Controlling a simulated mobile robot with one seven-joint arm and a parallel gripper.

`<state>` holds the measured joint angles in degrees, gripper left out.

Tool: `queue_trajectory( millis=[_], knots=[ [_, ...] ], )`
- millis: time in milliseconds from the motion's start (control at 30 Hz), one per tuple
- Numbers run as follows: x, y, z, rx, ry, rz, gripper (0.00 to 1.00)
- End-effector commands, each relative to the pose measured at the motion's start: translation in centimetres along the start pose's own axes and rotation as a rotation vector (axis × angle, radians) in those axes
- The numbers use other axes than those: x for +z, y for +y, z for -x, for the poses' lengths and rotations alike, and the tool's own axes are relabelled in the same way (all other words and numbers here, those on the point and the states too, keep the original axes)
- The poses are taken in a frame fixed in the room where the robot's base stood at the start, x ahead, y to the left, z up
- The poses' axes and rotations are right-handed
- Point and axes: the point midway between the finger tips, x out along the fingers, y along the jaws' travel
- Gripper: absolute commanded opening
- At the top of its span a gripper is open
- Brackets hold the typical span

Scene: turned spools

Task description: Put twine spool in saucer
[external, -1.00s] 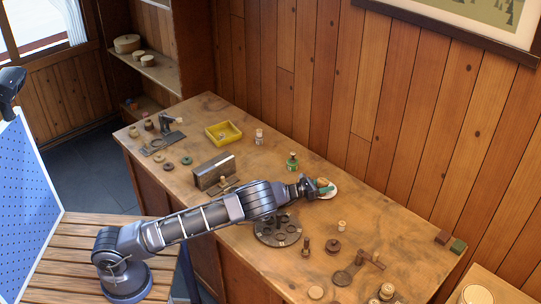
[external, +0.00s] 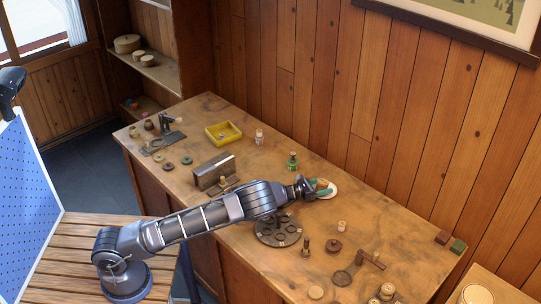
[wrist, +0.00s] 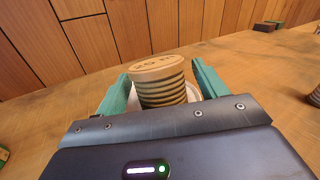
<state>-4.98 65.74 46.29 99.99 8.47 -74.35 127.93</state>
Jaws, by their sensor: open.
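The twine spool (wrist: 162,90) is a light wooden spool with dark bands and lettering on its top. It stands upright between the two green fingers of my gripper (wrist: 163,84) in the wrist view. A white saucer (external: 333,193) lies under it at the back of the bench, and a bit of its rim shows beside the spool in the wrist view (wrist: 191,93). My gripper (external: 322,189) is open, with gaps visible on both sides of the spool. The spool's base is partly hidden by my gripper body.
A dark round rack (external: 278,231) lies in front, below my arm. A small pale spool (external: 341,226) and dark spool (external: 334,247) stand to the right. Bare bench lies right of the saucer.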

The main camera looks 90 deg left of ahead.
Motion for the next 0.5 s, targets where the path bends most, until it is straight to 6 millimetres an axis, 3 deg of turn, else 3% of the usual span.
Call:
queue_trajectory(
  millis=[100, 300, 500],
  knots=[
    [-0.1, 0.0, 2.2, 0.002, 0.003, 0.001, 0.71],
    [3.9, -0.6, 1.8, 0.000, 0.000, 0.000, 0.71],
    [6.1, -0.9, 1.8, -0.001, 0.001, 0.000, 0.71]
  ],
)
